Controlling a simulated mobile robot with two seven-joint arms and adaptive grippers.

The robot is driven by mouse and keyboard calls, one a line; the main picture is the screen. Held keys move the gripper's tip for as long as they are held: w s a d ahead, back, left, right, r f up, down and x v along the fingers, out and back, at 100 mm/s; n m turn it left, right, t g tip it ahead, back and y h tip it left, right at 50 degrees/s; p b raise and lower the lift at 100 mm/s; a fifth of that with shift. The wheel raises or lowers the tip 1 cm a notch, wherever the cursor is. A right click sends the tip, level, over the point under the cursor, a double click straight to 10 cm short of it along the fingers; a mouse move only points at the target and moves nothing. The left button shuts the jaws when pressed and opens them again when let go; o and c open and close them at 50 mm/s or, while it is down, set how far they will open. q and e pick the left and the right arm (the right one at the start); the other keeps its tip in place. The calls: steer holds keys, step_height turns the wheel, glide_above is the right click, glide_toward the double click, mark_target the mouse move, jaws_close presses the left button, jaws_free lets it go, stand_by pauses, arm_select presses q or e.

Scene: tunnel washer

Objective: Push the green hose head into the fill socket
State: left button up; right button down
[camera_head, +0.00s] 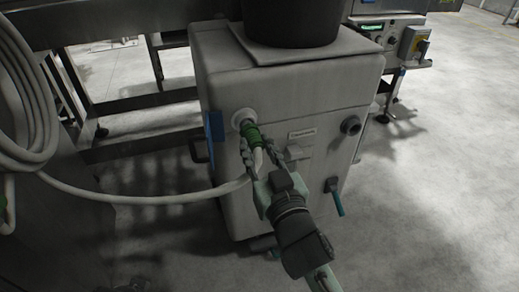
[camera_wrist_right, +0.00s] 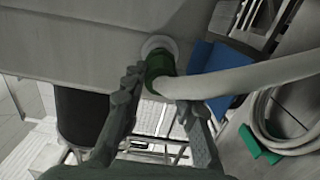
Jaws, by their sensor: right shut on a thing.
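The green hose head (camera_head: 253,135) is at the round white fill socket (camera_head: 241,117) on the front of the grey cabinet. Its front end meets the socket ring; how deep it sits I cannot tell. My right gripper (camera_head: 262,152) is shut on the hose head from the front. In the right wrist view the gripper's fingers (camera_wrist_right: 160,102) lie either side of the green head (camera_wrist_right: 158,66), with the pale socket (camera_wrist_right: 157,46) just beyond. The white hose (camera_wrist_right: 240,78) bends away from the head to the right there. My left gripper is not in view.
The grey cabinet (camera_head: 290,190) carries a black container (camera_head: 290,20) on top, a blue plate (camera_head: 214,127) left of the socket and a dark round port (camera_head: 351,125) at right. Coiled hose (camera_head: 22,100) hangs at left. Open floor (camera_head: 440,190) lies to the right.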

steer(key=shift+w+a, duration=0.15)
steer(key=shift+w, duration=0.3)
stand_by(0.6)
stand_by(0.5)
steer(key=c, duration=1.1)
jaws_free()
steer(key=v, duration=1.2)
